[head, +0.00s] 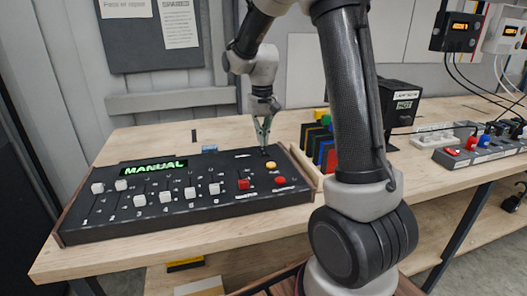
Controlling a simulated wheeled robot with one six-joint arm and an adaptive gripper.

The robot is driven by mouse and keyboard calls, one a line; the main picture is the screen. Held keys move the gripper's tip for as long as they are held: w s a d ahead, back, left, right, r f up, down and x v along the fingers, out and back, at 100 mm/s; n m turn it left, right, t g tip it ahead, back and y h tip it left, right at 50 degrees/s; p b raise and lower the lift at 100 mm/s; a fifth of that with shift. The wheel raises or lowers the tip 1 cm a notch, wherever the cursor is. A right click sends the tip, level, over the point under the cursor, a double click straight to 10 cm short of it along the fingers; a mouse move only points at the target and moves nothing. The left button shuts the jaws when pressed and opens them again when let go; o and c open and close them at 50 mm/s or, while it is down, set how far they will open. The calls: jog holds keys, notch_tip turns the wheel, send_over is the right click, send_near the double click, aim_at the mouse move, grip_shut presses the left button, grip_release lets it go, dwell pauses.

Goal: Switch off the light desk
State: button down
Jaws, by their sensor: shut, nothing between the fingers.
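The light desk (180,212) is a wide black console with wooden sides on the workbench. Its display (153,166) glows green and reads MANUAL. White faders stand at different heights along its left and middle. At its right are a yellow button (271,165), a red button (280,181) and a red-capped fader (243,184). My gripper (264,144) points down over the desk's back right corner, behind the yellow button. It is shut and empty. A small dark part shows just under the fingertips; I cannot tell whether they touch it.
A wooden-edged tray (306,168) with coloured blocks stands right of the desk, partly behind my arm. The bench (125,150) is bare behind the desk's left end.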

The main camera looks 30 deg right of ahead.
aim_at(262, 149)
jog(key=shift+f, duration=1.15)
dwell(1.0)
jog(key=shift+r, duration=3.5)
jog(key=shift+n+g, duration=0.3)
jog(key=shift+n, duration=0.3)
jog(key=s, duration=0.1)
jog(key=s+f, duration=0.1)
jog(key=s, duration=0.2)
jog(key=shift+s+f, duration=0.3)
jog(key=s+r+t, duration=0.2)
jog(key=s+r, duration=0.2)
jog(key=s, duration=0.7)
jog(key=s+r+n+t, duration=0.1)
jog(key=s+r+t, duration=0.2)
jog(key=s, duration=0.8)
jog(key=shift+r, duration=0.65)
